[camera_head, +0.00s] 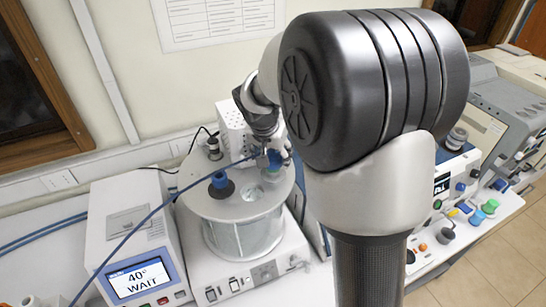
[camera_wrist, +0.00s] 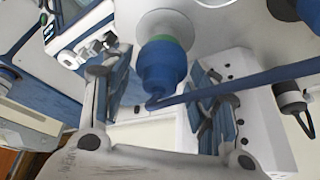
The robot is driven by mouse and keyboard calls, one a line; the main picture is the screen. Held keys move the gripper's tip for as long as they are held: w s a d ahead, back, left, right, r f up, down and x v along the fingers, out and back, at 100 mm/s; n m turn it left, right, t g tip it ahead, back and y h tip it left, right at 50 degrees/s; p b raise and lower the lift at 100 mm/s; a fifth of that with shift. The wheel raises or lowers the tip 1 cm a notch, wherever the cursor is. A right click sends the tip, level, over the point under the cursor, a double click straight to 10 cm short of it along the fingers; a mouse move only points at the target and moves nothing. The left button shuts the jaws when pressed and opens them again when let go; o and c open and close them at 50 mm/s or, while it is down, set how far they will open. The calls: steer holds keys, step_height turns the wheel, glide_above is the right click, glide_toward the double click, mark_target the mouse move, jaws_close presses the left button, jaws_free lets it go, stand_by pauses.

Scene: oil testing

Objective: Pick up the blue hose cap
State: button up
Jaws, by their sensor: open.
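The blue hose cap (camera_wrist: 163,68) is in the middle of the wrist view, with a green ring at its base and a blue hose (camera_wrist: 250,84) running off to the right. My gripper (camera_wrist: 158,92) is open, with one finger on each side of the cap and visible gaps between cap and pads. In the head view the blue hose cap (camera_head: 274,159) is small and partly hidden by my gripper (camera_head: 268,145), above the right part of the round bath lid. The hose (camera_head: 150,212) reaches it from the lower left.
The round glass bath (camera_head: 245,235) has another blue cap (camera_head: 220,181) on a black disc on its lid. A display unit (camera_head: 140,240) reading 40° WAIT stands at left. Other instruments (camera_head: 510,105) stand at right. My arm hides much of the head view's middle.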

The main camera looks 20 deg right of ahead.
steer(key=shift+c, duration=0.2)
steer(key=c, duration=0.7)
steer(key=shift+o, duration=0.2)
steer(key=shift+r, duration=0.15)
